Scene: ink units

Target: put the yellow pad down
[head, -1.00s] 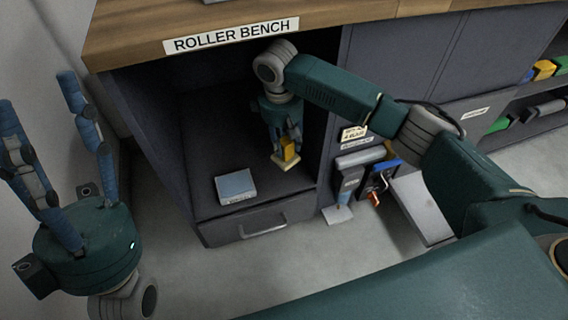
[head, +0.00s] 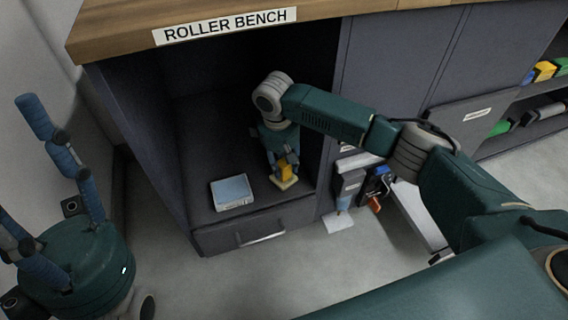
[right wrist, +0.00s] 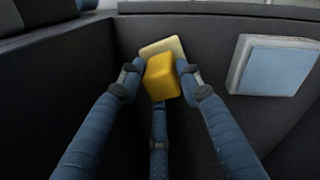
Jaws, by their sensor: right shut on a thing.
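The yellow pad (head: 286,172) is a small yellow block with a pale cream plate at its lower end. It is inside the open bay of the roller bench, close above or on the bay floor; I cannot tell if it touches. My right gripper (head: 281,165) is shut on it from above. In the right wrist view the yellow block (right wrist: 163,78) sits between the blue fingers, with the cream plate (right wrist: 164,48) beyond it. My left gripper (head: 52,145) is at the left, empty, its fingers spread apart, away from the bench.
A grey tray with a blue top (head: 232,192) lies on the bay floor, left of the pad; clear floor lies between them. A drawer (head: 240,232) is below the bay. Tools hang right of the bay. A shelf (head: 545,105) with coloured things stands far right.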

